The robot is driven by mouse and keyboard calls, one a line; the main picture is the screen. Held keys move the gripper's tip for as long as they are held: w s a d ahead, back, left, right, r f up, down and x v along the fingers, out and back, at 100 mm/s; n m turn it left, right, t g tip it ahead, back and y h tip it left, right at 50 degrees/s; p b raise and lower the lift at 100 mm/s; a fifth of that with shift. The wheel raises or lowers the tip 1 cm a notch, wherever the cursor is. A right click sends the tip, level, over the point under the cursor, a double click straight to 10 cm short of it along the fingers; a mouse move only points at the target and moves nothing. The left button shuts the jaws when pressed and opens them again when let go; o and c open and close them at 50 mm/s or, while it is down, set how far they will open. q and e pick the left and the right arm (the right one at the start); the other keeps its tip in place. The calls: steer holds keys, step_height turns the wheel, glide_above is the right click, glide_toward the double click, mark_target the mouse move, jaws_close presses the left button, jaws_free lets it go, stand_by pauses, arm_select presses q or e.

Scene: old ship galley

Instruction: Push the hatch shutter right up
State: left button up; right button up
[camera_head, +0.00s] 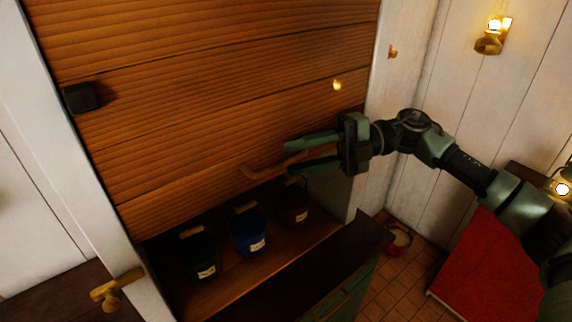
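The hatch shutter (210,110) is a brown slatted wooden panel, partly raised, with a gap under its lower edge. A wooden handle bar (255,172) sits near its bottom edge. My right gripper (289,157) reaches in from the right at the handle's right end. Its two green fingers are apart, one above and one below the bar, and I cannot tell whether they touch it. My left gripper is not in view.
Under the shutter, a dark pot (197,256), a blue pot (249,232) and another dark pot (292,203) stand on a wooden shelf. A dark-topped green cabinet (320,262) is in front. A black block (81,97) is on the shutter's left.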

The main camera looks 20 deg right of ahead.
steer(key=d, duration=0.2)
steer(key=d+b, duration=0.1)
steer(key=d, duration=0.1)
steer(key=shift+s+d+r, duration=0.1)
steer(key=shift+d+r, duration=0.1)
stand_by(0.3)
